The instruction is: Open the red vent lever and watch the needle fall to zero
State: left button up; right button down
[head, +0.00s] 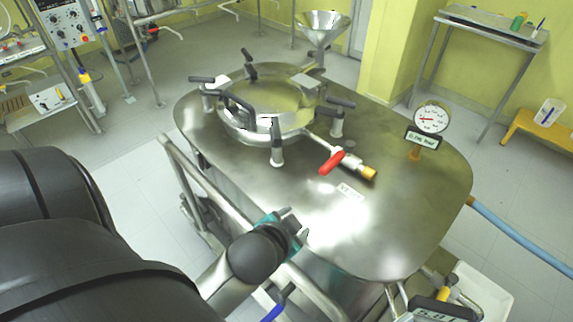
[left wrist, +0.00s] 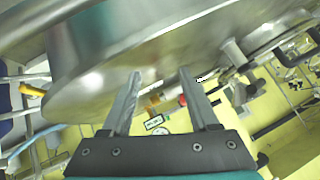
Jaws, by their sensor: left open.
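The red vent lever (head: 332,161) sits on a short metal pipe with a brass-coloured end, on the steel vessel top (head: 400,230). It lies across the pipe, pointing toward the lower left. It also shows small in the left wrist view (left wrist: 183,100). The round pressure gauge (head: 432,118) stands at the right above a dark label plate; its needle looks red, but its reading is too small to tell. My left gripper (head: 292,222) is open and empty near the vessel's front edge, below and left of the lever and apart from it. My right gripper is not in view.
A round lid (head: 265,100) with several black-handled clamps stands behind the lever. A metal rail (head: 215,205) runs along the vessel's front left side. A funnel (head: 322,25) is behind the lid.

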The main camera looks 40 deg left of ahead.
pick_arm(q)
jog(key=s+d+f+n+g+h, duration=0.1)
jog(key=s+d+f+g+h, duration=0.1)
jog(key=s+d+g, duration=0.3)
jog(key=shift+s+f, duration=0.6)
jog(key=shift+s, duration=1.55)
jog(key=shift+c, duration=0.2)
